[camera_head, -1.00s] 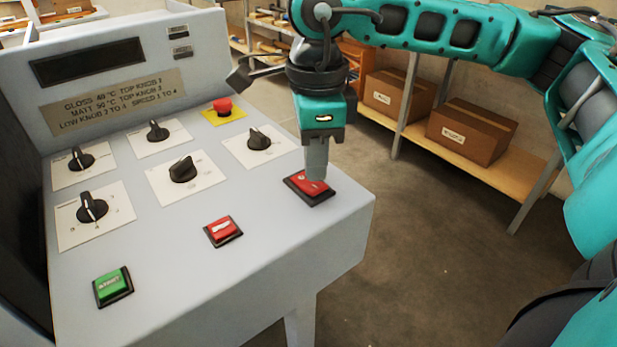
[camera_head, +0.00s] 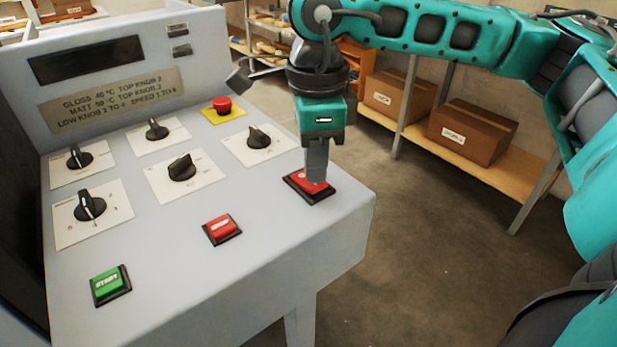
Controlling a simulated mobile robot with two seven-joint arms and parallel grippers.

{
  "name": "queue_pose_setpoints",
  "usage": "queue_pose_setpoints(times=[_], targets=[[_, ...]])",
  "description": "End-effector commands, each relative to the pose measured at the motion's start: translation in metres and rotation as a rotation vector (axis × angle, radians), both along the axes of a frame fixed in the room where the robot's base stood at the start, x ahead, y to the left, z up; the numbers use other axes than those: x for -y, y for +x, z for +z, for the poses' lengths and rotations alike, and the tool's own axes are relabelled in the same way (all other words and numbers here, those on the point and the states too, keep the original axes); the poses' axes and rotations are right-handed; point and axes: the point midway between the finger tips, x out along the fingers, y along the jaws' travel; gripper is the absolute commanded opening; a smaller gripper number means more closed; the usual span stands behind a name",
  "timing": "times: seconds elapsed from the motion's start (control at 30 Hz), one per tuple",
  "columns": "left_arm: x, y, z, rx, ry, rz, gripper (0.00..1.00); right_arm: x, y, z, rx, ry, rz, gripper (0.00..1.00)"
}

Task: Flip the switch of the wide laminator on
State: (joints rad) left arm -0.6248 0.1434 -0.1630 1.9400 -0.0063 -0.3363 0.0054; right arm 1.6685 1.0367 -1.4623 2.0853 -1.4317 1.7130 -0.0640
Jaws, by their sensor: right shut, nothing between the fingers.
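The wide laminator's grey control panel (camera_head: 270,225) fills the left and middle of the head view. A red rocker switch (camera_head: 300,187) in a black frame sits near its right edge. My right gripper (camera_head: 317,180) points down with its fingers shut and empty. Its tips are at the red switch and appear to touch it; they hide part of its face. A second red switch (camera_head: 222,229) with a white mark lies nearer the front. A green START button (camera_head: 110,285) is at the front left. My left gripper is not in view.
Several black knobs (camera_head: 182,168) on white plates stand up from the panel. A red emergency button (camera_head: 222,104) on yellow is behind the switch. A display (camera_head: 88,61) and label plate are on the upright back. Cardboard boxes (camera_head: 471,131) stand on a shelf beyond open floor.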

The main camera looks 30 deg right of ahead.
Motion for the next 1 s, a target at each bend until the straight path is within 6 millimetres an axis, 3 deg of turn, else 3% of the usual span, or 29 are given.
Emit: queue_pose_setpoints(times=[0.83, 1.0], targets=[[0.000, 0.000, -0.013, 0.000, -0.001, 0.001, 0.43, 0.000, 0.000, -0.014, 0.000, 0.000, 0.000, 0.00], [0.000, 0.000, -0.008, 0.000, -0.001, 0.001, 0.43, 0.000, 0.000, -0.007, 0.000, 0.000, 0.000, 0.00]])
